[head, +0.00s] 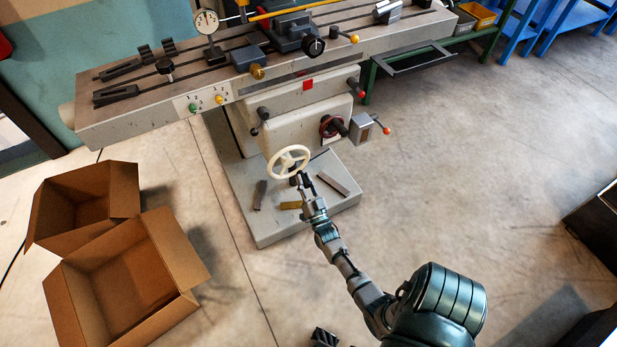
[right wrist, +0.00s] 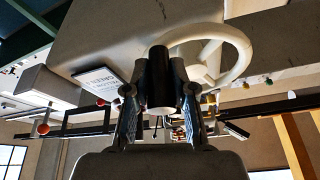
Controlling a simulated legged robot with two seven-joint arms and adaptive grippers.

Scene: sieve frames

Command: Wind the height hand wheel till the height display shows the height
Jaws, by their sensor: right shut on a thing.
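The cream hand wheel (head: 276,155) stands at the front of the machine, below its long table. It also shows in the right wrist view (right wrist: 238,48). My right gripper (head: 299,179) is at the wheel's lower rim. In the right wrist view its fingers (right wrist: 160,105) are shut on the wheel's dark handle (right wrist: 160,70), one on each side. A pale plate with lettering (right wrist: 98,79) is beside the handle; I cannot read it for sure. I cannot make out a height reading. A dark ridged part (head: 323,338) at the bottom edge may be my left gripper; its fingers are unclear.
A dark red-rimmed wheel (head: 333,127) and a grey box with a red-tipped lever (head: 362,128) are to the right. A dial gauge (head: 206,21) stands on the machine table (head: 135,125). Two open cardboard boxes (head: 130,280) lie left.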

